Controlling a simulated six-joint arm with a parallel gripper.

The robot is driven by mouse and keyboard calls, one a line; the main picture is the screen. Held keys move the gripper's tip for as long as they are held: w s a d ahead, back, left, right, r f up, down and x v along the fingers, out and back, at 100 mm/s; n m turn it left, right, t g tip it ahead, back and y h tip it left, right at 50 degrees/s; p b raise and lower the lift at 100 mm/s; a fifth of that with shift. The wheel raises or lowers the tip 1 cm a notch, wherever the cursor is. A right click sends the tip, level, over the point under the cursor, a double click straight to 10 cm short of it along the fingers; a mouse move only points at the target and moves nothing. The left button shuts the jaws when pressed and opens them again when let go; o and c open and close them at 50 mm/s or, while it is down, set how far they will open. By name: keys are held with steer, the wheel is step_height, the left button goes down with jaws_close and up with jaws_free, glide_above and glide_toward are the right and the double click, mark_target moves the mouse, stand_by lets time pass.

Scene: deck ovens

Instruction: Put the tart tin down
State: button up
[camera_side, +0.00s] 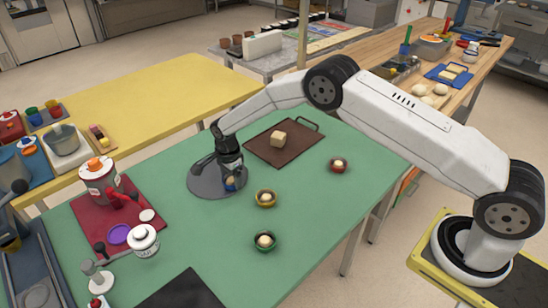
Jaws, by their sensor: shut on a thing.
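My gripper (231,181) points down over the right part of a round grey mat (203,182) on the green table. It is shut on a small blue tart tin (230,187) with a pale filling, partly hidden by the fingers. I cannot tell whether the tin touches the mat. Three similar tins stand apart on the green table: a yellow one (265,203) to the right of my gripper, a red one (339,169) farther right, and a green one (264,246) nearer the front.
A red mat (83,212) with a red and white canister (99,177) is at left. A white lidded jar (144,242) stands at front left. Green tabletop around the tins is clear.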

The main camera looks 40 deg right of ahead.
mark_target(232, 184)
steer(key=shift+f, duration=0.1)
steer(key=o, duration=1.1)
step_height(232, 184, up, 12)
steer(key=shift+r, duration=0.15)
stand_by(0.4)
